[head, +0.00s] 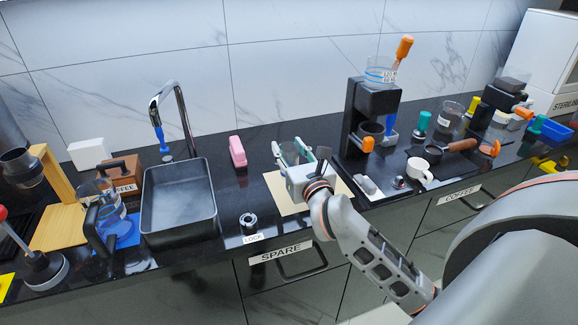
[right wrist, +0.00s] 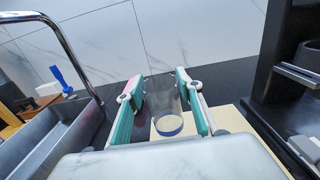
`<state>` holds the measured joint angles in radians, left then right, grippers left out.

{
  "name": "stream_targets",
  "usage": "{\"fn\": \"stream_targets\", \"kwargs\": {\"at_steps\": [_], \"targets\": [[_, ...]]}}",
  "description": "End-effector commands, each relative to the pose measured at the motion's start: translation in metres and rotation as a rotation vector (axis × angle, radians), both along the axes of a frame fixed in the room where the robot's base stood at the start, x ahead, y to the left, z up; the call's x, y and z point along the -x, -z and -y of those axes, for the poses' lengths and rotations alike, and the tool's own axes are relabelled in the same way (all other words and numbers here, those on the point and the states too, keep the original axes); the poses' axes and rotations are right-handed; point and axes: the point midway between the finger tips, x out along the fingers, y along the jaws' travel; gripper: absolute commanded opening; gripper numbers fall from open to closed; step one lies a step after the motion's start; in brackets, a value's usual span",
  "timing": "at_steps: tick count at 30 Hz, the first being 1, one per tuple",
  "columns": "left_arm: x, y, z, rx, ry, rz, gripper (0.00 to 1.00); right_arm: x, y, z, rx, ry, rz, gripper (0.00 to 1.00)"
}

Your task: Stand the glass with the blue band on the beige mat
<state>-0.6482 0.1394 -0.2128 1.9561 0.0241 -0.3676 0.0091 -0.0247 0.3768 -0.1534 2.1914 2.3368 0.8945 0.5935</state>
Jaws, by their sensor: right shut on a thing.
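The beige mat (head: 283,199) lies on the black counter to the right of the sink, and it also shows in the right wrist view (right wrist: 228,121). My right gripper (head: 292,150) is over the mat. In the right wrist view its teal-padded fingers (right wrist: 162,108) are shut on the clear glass with the blue band (right wrist: 168,124). The glass looks upright, with the band near its lower end and the mat behind and below it. I cannot tell whether its base touches the mat. My left gripper is not in view.
The grey sink (head: 180,197) and tap (head: 172,115) are left of the mat. A black coffee machine (head: 372,105) stands right of the mat, with a white cup (head: 419,171) nearby. A metal lock piece (head: 248,222) is near the front edge.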

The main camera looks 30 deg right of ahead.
Motion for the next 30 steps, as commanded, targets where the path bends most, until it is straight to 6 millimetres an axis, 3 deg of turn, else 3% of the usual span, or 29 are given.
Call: {"fn": "stream_targets", "kwargs": {"at_steps": [11,25,26,27,30], "targets": [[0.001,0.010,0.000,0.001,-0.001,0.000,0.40,0.000,0.043,0.000,0.000,0.001,0.000,0.00],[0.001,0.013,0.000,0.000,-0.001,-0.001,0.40,0.000,0.049,0.000,0.001,0.000,0.002,0.00],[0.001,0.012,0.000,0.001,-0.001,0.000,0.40,0.000,0.049,0.000,0.001,0.000,0.000,0.41],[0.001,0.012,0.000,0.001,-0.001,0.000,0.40,0.000,0.049,0.000,0.001,0.000,0.000,0.51],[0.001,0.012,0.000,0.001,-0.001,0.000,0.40,0.000,0.049,0.000,0.000,0.000,0.001,0.53]]}}
